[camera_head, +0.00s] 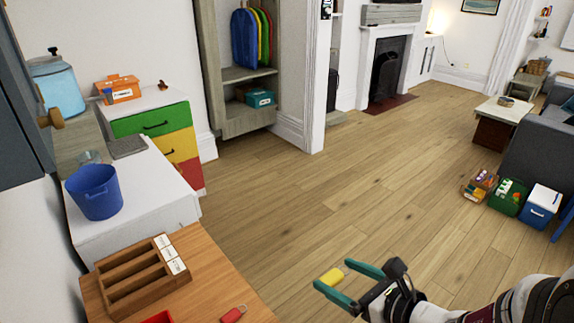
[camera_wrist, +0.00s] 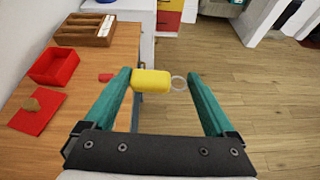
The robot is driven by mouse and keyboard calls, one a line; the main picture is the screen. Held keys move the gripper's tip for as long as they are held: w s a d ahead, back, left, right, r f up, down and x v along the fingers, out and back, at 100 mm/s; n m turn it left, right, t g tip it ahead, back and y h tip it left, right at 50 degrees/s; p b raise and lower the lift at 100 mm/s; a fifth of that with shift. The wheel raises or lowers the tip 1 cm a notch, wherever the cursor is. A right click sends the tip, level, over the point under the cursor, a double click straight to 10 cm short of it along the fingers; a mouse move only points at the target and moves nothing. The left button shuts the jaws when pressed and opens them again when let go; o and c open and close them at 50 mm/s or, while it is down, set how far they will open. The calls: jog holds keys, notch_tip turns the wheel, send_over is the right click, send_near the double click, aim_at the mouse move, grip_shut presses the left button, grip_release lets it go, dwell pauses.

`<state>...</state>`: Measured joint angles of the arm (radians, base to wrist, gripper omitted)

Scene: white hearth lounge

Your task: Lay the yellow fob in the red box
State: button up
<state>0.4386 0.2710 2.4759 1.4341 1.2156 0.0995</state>
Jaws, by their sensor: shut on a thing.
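My gripper (camera_head: 340,280) is shut on the yellow fob (camera_head: 331,276), which sits between the green fingers. In the wrist view, the yellow fob (camera_wrist: 152,80) has a metal ring (camera_wrist: 178,83) at its right end, toward the right finger. It is held in the air, to the right of the wooden table in the head view. The red box (camera_wrist: 54,66) is open on the table, left of my gripper in the wrist view, and looks empty. In the head view only a corner of the red box (camera_head: 158,317) shows at the bottom edge.
On the table (camera_head: 205,265) are a wooden compartment tray (camera_head: 140,278) with labels, a red fob (camera_head: 233,313) near the edge, and a flat red piece (camera_wrist: 36,110) with a brown object on it. A blue bucket (camera_head: 93,191) stands on the white counter behind. Open floor lies right.

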jog(key=d+r+m+t+h, duration=0.2)
jog(key=d+r, duration=0.1)
jog(key=r, duration=0.7)
jog(key=a+f+n+g+y, duration=0.1)
jog(key=f, duration=0.2)
jog(key=s+a+f+n+g+y, duration=0.1)
jog(key=f+n+g+y, duration=0.1)
jog(key=f, duration=0.1)
jog(key=a+f+n+g+y, duration=0.1)
jog(key=f, duration=0.3)
jog(key=shift+s+a+f+n+g, duration=0.1)
jog(key=shift+s+a+n+g, duration=0.05)
jog(key=shift+a+n+g, duration=0.2)
jog(key=s+a+f+n+g+y, duration=0.3)
jog(key=s+a+f+n+g, duration=0.1)
jog(key=s+f+n+g, duration=0.4)
jog(key=shift+m+t, duration=0.45)
jog(key=shift+m, duration=0.1)
jog(key=a+f, duration=0.3)
jog(key=a, duration=0.1)
jog(key=s+a+f, duration=0.1)
jog(key=a+f, duration=0.1)
jog(key=a, duration=0.1)
jog(key=a+f, duration=0.3)
jog(key=a, duration=0.1)
jog(key=shift+s+a+f, duration=0.3)
jog(key=shift+a, duration=0.05)
notch_tip(320, 180, down, 3)
jog(key=shift+a+f, duration=0.1)
jog(key=shift+f, duration=0.35)
